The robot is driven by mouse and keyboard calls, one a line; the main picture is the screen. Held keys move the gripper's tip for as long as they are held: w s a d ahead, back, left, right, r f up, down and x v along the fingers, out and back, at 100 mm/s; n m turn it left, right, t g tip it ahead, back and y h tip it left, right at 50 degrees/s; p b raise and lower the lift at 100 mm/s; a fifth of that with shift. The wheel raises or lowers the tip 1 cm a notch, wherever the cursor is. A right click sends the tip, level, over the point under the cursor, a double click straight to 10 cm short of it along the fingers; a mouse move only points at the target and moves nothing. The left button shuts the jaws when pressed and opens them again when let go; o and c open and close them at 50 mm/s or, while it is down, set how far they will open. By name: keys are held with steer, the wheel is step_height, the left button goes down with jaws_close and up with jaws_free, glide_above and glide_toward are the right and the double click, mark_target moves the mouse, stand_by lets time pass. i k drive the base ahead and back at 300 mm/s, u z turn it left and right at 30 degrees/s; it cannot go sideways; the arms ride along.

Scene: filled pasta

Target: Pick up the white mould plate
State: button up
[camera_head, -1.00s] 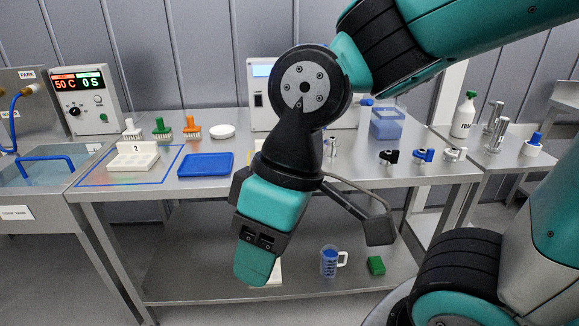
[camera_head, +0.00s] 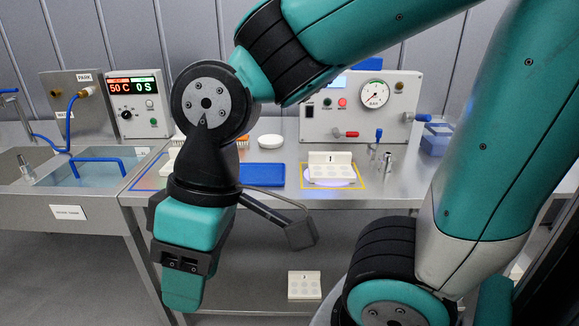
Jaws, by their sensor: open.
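Two white mould plates show in the head view. One white mould plate (camera_head: 330,173), labelled 1, lies on the bench inside a yellow-outlined square. Another white mould plate (camera_head: 304,286) lies on the lower shelf. A white edge behind my arm at the left (camera_head: 170,166) is mostly hidden; I cannot tell its full shape. My gripper (camera_head: 228,228) hangs in front of the bench, left of both plates, open and apart from them. Its dark right jaw shows, while the arm hides part of the other side.
A blue tray (camera_head: 263,175) and a round white dish (camera_head: 270,141) lie on the bench behind my arm. A gauge unit (camera_head: 362,104) stands behind the labelled plate. A sink (camera_head: 85,172) is at the left. The shelf around the lower plate is mostly clear.

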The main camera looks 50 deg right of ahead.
mark_target(323, 166)
steer(key=u, duration=0.1)
steer(key=i, duration=0.8)
steer(key=z, duration=0.8)
steer(key=i, duration=0.6)
steer(key=z, duration=0.55)
